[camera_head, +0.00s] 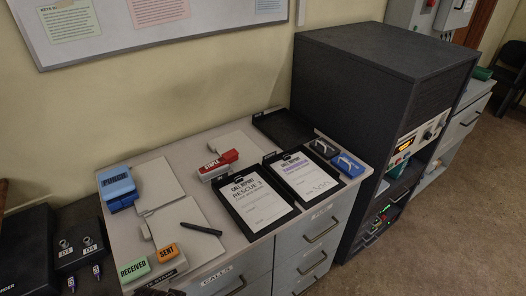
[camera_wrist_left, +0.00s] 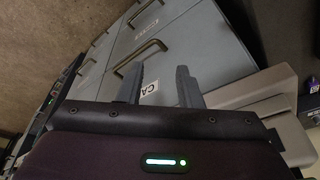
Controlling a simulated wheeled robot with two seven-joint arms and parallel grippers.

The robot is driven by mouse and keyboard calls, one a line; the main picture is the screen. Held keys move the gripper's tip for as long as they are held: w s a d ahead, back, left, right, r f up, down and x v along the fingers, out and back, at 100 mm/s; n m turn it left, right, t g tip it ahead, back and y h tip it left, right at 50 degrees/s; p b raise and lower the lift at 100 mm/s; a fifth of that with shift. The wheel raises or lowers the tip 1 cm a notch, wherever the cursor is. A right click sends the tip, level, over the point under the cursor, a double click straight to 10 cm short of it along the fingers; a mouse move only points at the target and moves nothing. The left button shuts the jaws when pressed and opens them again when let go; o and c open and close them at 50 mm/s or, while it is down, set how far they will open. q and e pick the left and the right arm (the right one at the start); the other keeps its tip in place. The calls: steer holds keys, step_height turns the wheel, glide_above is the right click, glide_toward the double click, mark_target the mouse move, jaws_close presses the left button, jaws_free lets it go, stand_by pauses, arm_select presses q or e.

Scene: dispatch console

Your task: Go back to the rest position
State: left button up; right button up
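My left gripper (camera_wrist_left: 159,84) shows in the left wrist view. Its two grey fingers stand apart, with nothing between them but the cabinet front behind. It is in front of the grey drawer cabinet (camera_wrist_left: 180,45), whose drawer handles show beyond the fingers. My right gripper is in neither view.
The cabinet top (camera_head: 120,222) holds two clipboards with forms (camera_head: 259,204) (camera_head: 307,178), a red-and-white stapler (camera_head: 217,165), a blue punch (camera_head: 117,187), a pen (camera_head: 201,229), and green (camera_head: 134,270) and orange (camera_head: 168,253) stamps. A dark rack (camera_head: 375,75) stands right. Floor (camera_head: 470,215) is clear.

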arm_select(q)
steer(key=s+f+g+b, duration=0.1)
steer(key=s+f, duration=0.3)
steer(key=f, duration=1)
steer(key=s+f+b, duration=0.1)
steer(key=s+f, duration=0.2)
steer(key=f, duration=1.2)
steer(key=s+a+f, duration=0.2)
steer(key=s+f, duration=0.4)
steer(key=s, duration=0.2)
steer(key=s+a+f+g+b, duration=0.1)
steer(key=s+f, duration=0.6)
steer(key=s, duration=0.1)
steer(key=shift+s+a, duration=0.2)
steer(key=shift+a, duration=0.2)
